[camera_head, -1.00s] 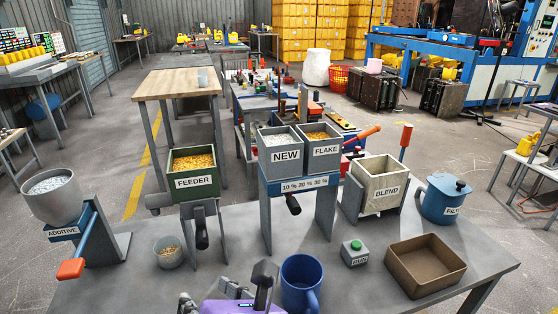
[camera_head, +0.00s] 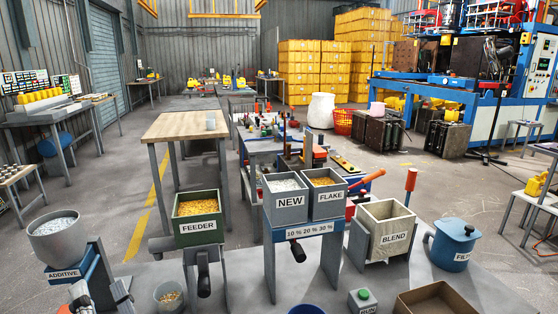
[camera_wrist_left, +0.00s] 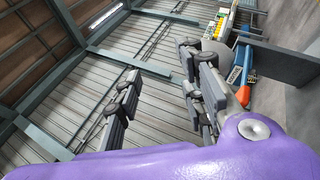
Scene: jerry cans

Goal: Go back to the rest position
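My left gripper (camera_head: 101,294) shows at the lower left of the head view, its two grey fingers apart with nothing between them. It is in front of the stand of the ADDITIVE hopper (camera_head: 57,240), close to it in the picture; I cannot tell whether they touch. In the left wrist view the gripper (camera_wrist_left: 163,100) has its fingers spread and empty, with the purple wrist body below. My right gripper is not in view.
A blue mug (camera_head: 306,309) is mostly cut off.

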